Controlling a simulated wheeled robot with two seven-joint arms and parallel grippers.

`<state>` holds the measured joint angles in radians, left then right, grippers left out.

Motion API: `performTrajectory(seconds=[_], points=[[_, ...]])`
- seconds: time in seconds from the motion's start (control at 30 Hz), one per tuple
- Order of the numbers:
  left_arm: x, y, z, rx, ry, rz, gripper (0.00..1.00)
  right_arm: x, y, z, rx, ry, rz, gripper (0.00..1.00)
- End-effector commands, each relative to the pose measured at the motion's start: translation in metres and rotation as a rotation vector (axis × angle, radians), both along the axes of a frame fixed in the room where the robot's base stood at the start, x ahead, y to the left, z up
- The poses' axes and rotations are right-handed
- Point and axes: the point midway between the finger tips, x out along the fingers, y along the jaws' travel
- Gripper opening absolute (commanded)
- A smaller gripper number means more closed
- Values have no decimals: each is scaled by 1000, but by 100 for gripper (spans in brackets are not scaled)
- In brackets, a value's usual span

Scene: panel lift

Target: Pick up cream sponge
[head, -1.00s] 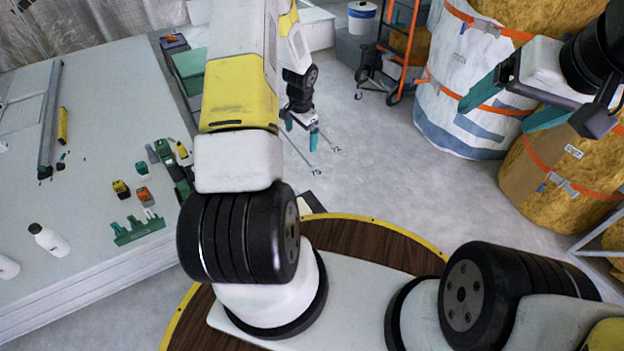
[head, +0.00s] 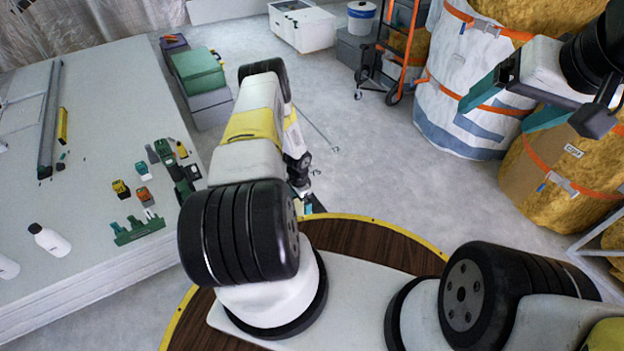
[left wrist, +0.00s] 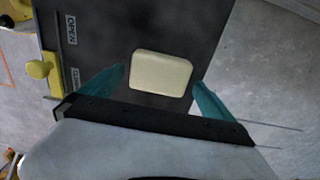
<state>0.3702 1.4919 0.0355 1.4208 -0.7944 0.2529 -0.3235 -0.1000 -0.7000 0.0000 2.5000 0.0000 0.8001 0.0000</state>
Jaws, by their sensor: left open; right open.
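The cream sponge (left wrist: 161,73) is a pale rounded block lying on a dark flat surface (left wrist: 110,30) in the left wrist view. My left gripper (left wrist: 163,82) is open, with one teal finger on each side of the sponge in that view; I cannot tell the height gap. In the head view my left gripper (head: 306,201) is small and partly hidden behind my own arm, and the sponge is not visible there. My right gripper (head: 508,100) is at the upper right of the head view, open and empty.
A yellow knob (left wrist: 38,69) sits at the dark surface's edge. A large pale table (head: 90,95) with tools and a white bottle (head: 50,240) stands at left. Big wrapped bundles (head: 465,85) and an orange cart (head: 405,50) stand at right. Open floor lies between.

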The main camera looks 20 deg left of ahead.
Motion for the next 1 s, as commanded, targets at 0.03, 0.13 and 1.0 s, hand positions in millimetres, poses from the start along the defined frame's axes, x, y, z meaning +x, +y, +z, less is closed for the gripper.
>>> performTrajectory(seconds=[0.03,0.13,1.0], points=[[-1,-1,-10,-1,2,1,100,0,0,0,0,0,0,86],[-1,0,-23,1,2,2,100,0,0,0,0,0,0,86],[0,0,-30,1,1,1,46,0,0,0,0,0,0,86]])
